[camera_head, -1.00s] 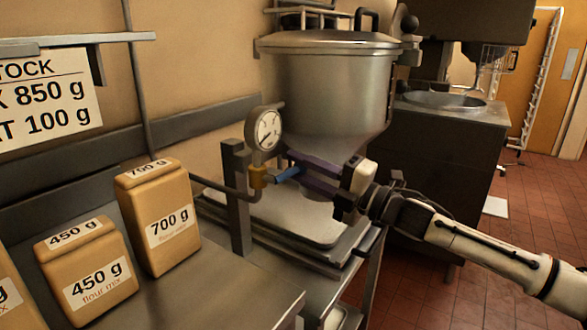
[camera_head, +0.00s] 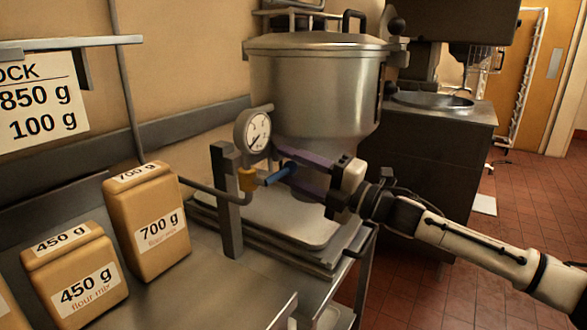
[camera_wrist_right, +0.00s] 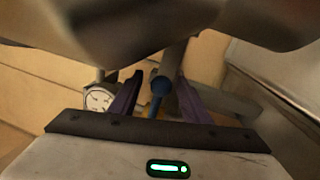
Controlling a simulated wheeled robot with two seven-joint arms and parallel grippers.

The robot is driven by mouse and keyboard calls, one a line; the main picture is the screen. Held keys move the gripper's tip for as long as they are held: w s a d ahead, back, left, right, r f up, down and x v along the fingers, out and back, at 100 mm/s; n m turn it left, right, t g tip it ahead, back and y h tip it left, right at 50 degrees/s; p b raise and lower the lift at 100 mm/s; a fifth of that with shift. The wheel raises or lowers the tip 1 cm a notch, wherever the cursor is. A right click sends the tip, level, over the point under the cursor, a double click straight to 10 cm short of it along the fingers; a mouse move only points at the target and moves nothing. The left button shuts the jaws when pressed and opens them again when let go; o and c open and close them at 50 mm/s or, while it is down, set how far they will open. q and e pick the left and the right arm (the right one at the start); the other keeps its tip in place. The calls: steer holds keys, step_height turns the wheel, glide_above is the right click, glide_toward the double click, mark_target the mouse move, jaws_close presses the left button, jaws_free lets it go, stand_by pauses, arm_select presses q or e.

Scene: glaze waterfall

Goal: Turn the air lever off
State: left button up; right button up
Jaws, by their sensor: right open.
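The blue air lever (camera_head: 281,174) sticks out from a brass valve (camera_head: 248,180) on the air pipe, below the round pressure gauge (camera_head: 253,131). My right gripper (camera_head: 285,168) reaches in from the right, its purple fingers open and pointing at the lever. In the right wrist view the blue lever (camera_wrist_right: 158,92) lies between the two open fingers (camera_wrist_right: 155,98), with space showing on both sides. I cannot tell how deep it sits between them. My left gripper is in neither view.
The large steel vessel (camera_head: 315,85) hangs just above my right gripper. A metal post (camera_head: 227,200) stands left of the valve. A tray (camera_head: 290,225) lies below. Flour mix bags of 700 g (camera_head: 150,225) and 450 g (camera_head: 75,275) stand at the left.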

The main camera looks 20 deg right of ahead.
steer(key=b+v, duration=0.2)
steer(key=v, duration=0.8)
steer(key=shift+s+d, duration=0.1)
steer(key=shift+s, duration=0.05)
